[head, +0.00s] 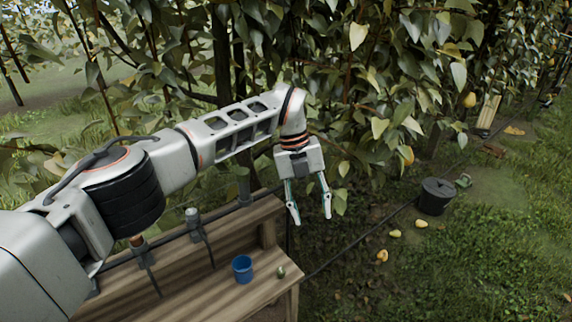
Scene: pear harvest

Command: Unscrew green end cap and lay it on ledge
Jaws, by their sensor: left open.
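A small green piece (280,271), which looks like the green end cap, lies on the wooden ledge (215,290) near its right end. It is too small to make out its threads or which way it faces. My left gripper (310,208) is open and empty, pointing down just past the right end of the ledge. It is above and to the right of the green piece, apart from it. My right gripper is not in view.
A blue cup (242,268) stands on the ledge beside the green piece. A dark pipe (222,211) with grey fittings (193,217) runs along the ledge's back. A black bucket (436,197) and several fallen pears (421,224) are on the ground at right. Leafy branches hang behind my gripper.

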